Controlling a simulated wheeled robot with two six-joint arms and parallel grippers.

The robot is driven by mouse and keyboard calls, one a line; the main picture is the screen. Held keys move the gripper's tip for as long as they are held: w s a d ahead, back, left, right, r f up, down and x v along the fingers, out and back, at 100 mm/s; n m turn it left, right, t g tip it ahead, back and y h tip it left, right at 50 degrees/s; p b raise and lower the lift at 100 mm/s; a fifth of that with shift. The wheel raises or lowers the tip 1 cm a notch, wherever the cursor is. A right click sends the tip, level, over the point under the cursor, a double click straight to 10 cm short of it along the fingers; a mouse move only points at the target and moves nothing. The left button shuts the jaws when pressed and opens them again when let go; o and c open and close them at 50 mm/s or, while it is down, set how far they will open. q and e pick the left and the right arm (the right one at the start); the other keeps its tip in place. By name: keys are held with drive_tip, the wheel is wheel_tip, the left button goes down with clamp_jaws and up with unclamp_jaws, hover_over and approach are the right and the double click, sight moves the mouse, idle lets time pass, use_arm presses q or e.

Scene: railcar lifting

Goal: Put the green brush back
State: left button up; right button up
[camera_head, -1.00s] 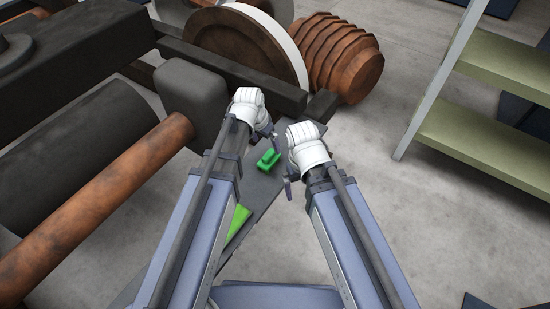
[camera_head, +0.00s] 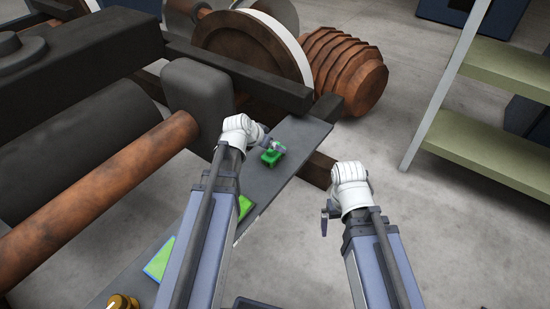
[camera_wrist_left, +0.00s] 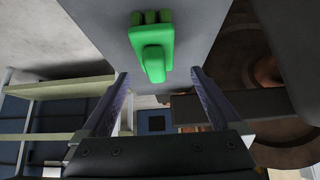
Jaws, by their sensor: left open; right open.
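The green brush (camera_head: 271,157) lies on a narrow grey board (camera_head: 292,155) near its far end. It also shows in the left wrist view (camera_wrist_left: 152,48), at the top centre. My left gripper (camera_head: 276,146) is right by the brush in the head view, partly covering it. In the left wrist view its two fingers are apart, with the brush ahead and no grip on it. My right gripper (camera_head: 325,217) is open and empty, off to the right of the board above bare floor.
A green pad (camera_head: 243,210) and a blue-edged green piece (camera_head: 158,262) lie on the board. A yellow object (camera_head: 123,302) sits at its near end. Rusty wheel parts (camera_head: 347,77) and a dark frame stand behind and left. Green shelves (camera_head: 487,158) stand at right.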

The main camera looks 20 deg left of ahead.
use_arm(q)
drive_tip(key=shift+b+x, duration=2.1)
drive_tip(key=shift+x, duration=0.8)
drive_tip(key=shift+s+d+r, duration=0.1)
drive_tip(key=shift+s+d, duration=0.05)
drive_tip(key=shift+s, duration=0.1)
drive_tip(key=shift+c, duration=0.2)
clamp_jaws()
